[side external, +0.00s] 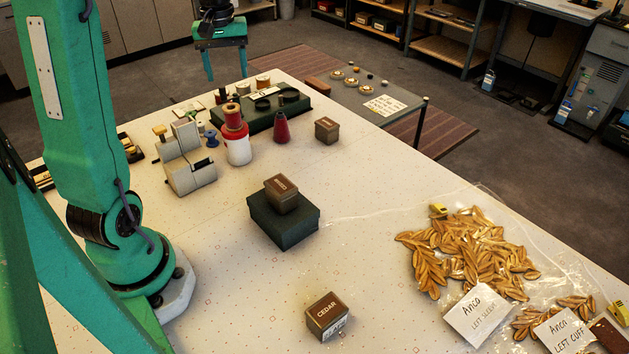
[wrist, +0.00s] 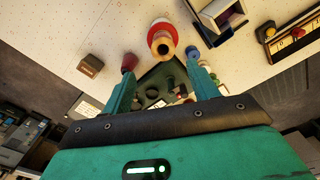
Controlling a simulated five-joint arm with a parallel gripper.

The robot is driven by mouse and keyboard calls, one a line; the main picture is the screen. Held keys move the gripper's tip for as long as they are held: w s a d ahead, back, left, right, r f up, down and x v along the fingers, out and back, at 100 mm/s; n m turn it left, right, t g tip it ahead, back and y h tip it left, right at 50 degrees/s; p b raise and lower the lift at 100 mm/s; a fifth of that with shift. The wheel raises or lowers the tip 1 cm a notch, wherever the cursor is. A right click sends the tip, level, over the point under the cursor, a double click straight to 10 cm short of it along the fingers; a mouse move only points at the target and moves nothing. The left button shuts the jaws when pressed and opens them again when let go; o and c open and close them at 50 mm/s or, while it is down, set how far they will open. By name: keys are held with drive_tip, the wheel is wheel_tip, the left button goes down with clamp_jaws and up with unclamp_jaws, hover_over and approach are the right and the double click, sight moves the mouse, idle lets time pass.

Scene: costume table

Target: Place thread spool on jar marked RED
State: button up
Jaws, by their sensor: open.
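A thread spool (side external: 232,115) with a pale top and red thread stands upright on a white jar with a red upper band (side external: 238,150). Both also show in the wrist view, the spool (wrist: 162,42) seen end-on in front of the red and white jar (wrist: 158,24). No wording on the jar can be read. My gripper (side external: 226,78) is open and empty, raised beyond the jar at the table's far end. In the wrist view its fingers (wrist: 163,85) point toward the jar and spool, with the spool lying between and beyond the fingertips, apart from both.
A dark red cone (side external: 281,128) stands right of the jar. A grey device (side external: 186,168) and a blue spool (side external: 211,138) stand left. A dark green tray (side external: 291,112) lies behind.

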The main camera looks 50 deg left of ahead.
drive_tip(key=s+d+m+t, duration=0.1)
drive_tip(key=s+d+m, duration=0.3)
drive_tip(key=d, duration=0.3)
drive_tip(key=s+d+m+t, duration=0.2)
drive_tip(key=s+d+m, duration=0.2)
drive_tip(key=d, duration=0.4)
drive_tip(key=s+d+r+m+t, duration=0.1)
drive_tip(key=s+d+m+t, duration=0.1)
drive_tip(key=d, duration=0.6)
drive_tip(key=shift+s+m, duration=0.9)
drive_tip(key=shift+m, duration=0.2)
